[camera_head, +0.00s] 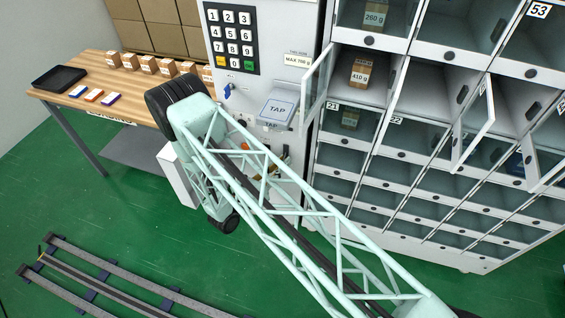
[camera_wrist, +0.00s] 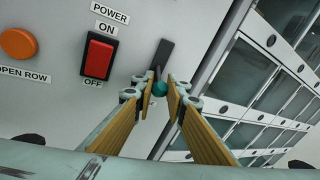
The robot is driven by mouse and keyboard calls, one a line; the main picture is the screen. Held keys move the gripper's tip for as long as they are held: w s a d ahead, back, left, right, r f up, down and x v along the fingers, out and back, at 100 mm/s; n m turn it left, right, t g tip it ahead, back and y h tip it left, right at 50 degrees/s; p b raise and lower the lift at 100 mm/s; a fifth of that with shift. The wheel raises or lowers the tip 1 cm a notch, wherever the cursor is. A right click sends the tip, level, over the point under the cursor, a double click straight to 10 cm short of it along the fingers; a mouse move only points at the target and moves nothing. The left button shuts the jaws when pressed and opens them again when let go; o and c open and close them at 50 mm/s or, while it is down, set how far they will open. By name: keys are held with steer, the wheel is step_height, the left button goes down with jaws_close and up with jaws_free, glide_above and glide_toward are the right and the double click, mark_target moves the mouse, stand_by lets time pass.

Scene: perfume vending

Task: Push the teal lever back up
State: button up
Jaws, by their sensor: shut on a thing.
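The teal lever (camera_wrist: 160,88) shows in the wrist view as a round knob on a short dark stem. The knob is seen at the lower end of a dark upright slot (camera_wrist: 165,54) on the grey machine panel. My gripper (camera_wrist: 160,86) has its two tan-padded fingers around the knob, one on each side, shut on it. In the head view my own arm covers most of the panel's lower part, and I cannot make out the lever there.
Left of the lever are a red power switch (camera_wrist: 98,55) and an orange button (camera_wrist: 17,43). Glass-doored lockers (camera_head: 360,160) stand to the right, with some doors (camera_head: 318,88) swung open. A wooden table (camera_head: 75,105) with small boxes is at the left.

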mark_target(282, 161)
steer(key=shift+r, duration=0.2)
steer(key=shift+s+r+n+g+y+p, duration=0.1)
steer(key=shift+r+n+g+y+p, duration=0.3)
steer(key=shift+g+p, duration=0.4)
steer(key=shift+s+r+n+g+y+p, duration=0.1)
steer(key=shift+r+n+g+y+p, duration=0.1)
steer(key=shift+r+g+y+p, duration=0.4)
steer(key=shift+w+r+n+g+y+p, duration=0.1)
steer(key=shift+r+n+g+y+p, duration=0.25)
steer(key=shift+g+p, duration=0.7)
steer(key=shift+w+r+n+g+y+p, duration=0.15)
steer(key=shift+r+g+y+p, duration=0.35)
steer(key=shift+g+p, duration=0.55)
steer(key=g+p, duration=0.1)
steer(key=p, duration=0.1)
steer(key=shift+r+g+y+p, duration=0.25)
steer(key=shift+g+y+p, duration=0.05)
steer(key=shift+g+y, duration=0.1)
steer(key=shift+w+r+g+p, duration=0.1)
steer(key=shift+g+p, duration=0.2)
steer(key=shift+p, duration=0.25)
steer(key=shift+d+n+g+y+p, duration=0.1)
steer(key=shift+n+g+y+p, duration=0.25)
steer(key=shift+p, duration=0.4)
steer(key=o, duration=0.8)
steer(key=shift+o, duration=0.2)
